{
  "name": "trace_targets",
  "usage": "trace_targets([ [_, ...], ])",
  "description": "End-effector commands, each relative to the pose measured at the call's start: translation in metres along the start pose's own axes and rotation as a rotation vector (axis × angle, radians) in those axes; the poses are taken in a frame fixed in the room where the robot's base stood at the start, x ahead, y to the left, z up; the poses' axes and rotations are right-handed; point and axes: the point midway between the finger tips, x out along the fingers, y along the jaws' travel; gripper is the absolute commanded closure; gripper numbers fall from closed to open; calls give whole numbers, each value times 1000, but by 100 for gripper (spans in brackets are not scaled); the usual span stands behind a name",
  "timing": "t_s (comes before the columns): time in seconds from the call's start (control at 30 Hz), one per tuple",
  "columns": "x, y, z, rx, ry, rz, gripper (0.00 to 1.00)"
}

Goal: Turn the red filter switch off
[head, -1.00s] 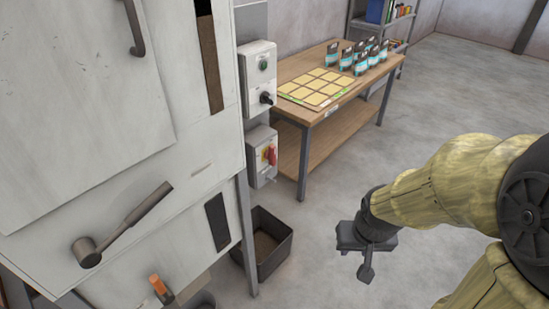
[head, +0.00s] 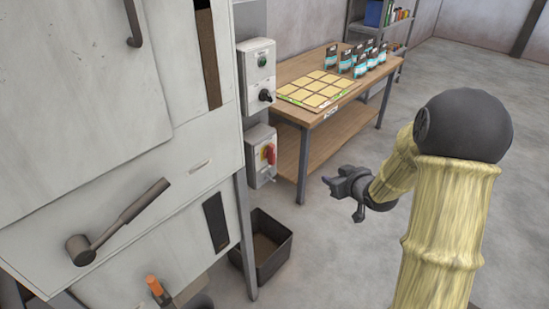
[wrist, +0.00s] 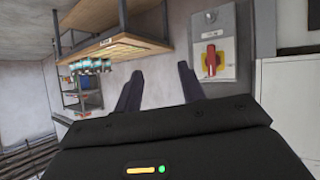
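The red filter switch (head: 270,154) is a red handle on a yellow plate, on the front of a grey box (head: 256,160) fixed to a post beside the machine. In the wrist view the red handle (wrist: 211,60) shows at the upper right and points along the picture's vertical. My gripper (head: 336,184) is right of the box in the head view, apart from it and touching nothing. In the wrist view its two fingers (wrist: 160,88) stand apart with nothing between them, and the switch is beyond and right of them.
Above the switch box is another box (head: 258,78) with a green button and black knob. A wooden table (head: 345,100) with a card grid and several pouches stands behind. A black bin (head: 277,252) is on the floor below. The machine (head: 110,120) has a protruding lever (head: 120,225).

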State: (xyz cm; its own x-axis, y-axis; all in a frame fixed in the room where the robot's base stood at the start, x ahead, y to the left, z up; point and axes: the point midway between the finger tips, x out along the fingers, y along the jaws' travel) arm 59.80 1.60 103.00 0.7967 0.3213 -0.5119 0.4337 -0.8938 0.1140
Motion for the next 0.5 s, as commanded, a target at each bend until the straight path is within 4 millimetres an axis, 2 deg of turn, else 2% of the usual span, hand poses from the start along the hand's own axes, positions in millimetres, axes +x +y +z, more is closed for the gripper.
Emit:
trace_targets([
  [0.03, 14, -1, 2, -11, 59, -42, 60],
  [0.2, 39, -13, -4, -36, 281, -215, 60],
  [0.3, 44, -22, -2, -32, 403, -324, 60],
  [0.5, 41, -33, 0, -14, 547, -464, 60],
])
